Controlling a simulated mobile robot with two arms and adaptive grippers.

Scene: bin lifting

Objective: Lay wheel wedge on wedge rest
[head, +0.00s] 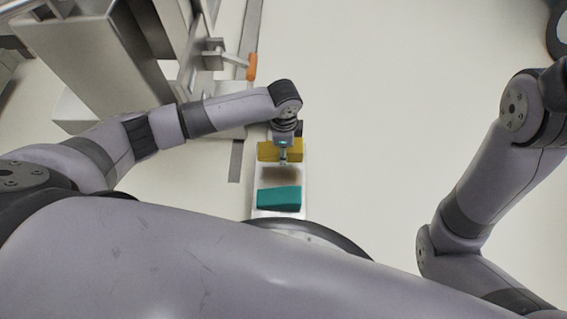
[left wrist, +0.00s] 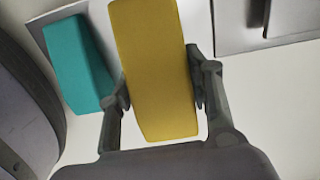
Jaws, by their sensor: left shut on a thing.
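My left gripper (head: 283,157) is shut on a yellow wedge (head: 266,151). In the left wrist view the yellow wedge (left wrist: 155,65) sits between the two fingers (left wrist: 159,92). A pale flat rest (head: 299,180) lies below it, and a dark shadow falls on the rest just in front of the yellow wedge, which appears held above it. A teal wedge (head: 279,198) lies on the near part of the rest, apart from the yellow one; it also shows in the left wrist view (left wrist: 78,62). My right gripper is out of view.
A large grey metal structure (head: 85,65) stands at the upper left, with a bracket and an orange handle (head: 252,67) beside it. A dark strip (head: 237,160) runs along the floor.

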